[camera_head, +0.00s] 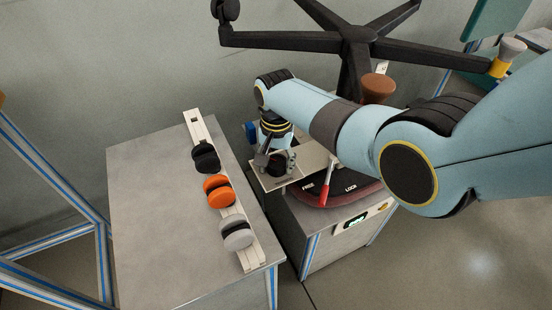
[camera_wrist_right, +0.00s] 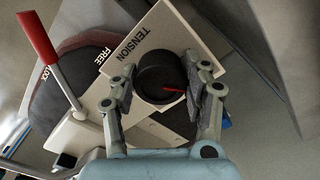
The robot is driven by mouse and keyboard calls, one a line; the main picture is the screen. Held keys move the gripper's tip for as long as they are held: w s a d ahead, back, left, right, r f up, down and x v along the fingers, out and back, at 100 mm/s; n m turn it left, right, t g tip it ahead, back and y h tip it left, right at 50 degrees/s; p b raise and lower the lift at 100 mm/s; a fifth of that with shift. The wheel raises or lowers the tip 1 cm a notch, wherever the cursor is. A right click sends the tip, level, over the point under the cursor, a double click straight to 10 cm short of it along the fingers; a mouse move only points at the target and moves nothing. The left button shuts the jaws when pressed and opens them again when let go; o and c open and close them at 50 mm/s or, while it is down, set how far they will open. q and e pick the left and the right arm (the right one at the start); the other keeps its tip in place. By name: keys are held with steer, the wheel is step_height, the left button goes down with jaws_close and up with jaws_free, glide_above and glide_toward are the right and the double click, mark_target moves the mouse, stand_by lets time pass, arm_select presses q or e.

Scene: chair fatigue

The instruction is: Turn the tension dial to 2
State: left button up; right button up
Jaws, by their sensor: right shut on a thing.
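The tension dial (camera_wrist_right: 158,80) is a round black knob with a red pointer line, on a cream plate (camera_wrist_right: 125,55) marked TENSION. In the right wrist view the pointer lies toward the right of the knob, near the right finger. My right gripper (camera_wrist_right: 160,88) has one finger on each side of the knob and is shut on it. In the head view the right gripper (camera_head: 276,158) reaches down over the plate, largely covering the dial. No scale numbers are readable. My left gripper is not in view.
A red lever (camera_head: 324,190) stands beside the FREE and LOCK lettering, close to the plate. A grey table (camera_head: 150,200) at left bears a rail with black, orange (camera_head: 219,191) and grey casters. An upturned black chair base (camera_head: 357,42) stands behind my right arm.

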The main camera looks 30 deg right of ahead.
mark_target(276, 163)
steer(key=shift+n, duration=0.4)
steer(key=o, duration=1.2)
steer(key=shift+c, duration=0.2)
steer(key=shift+r, duration=0.15)
step_height(276, 163, up, 12)
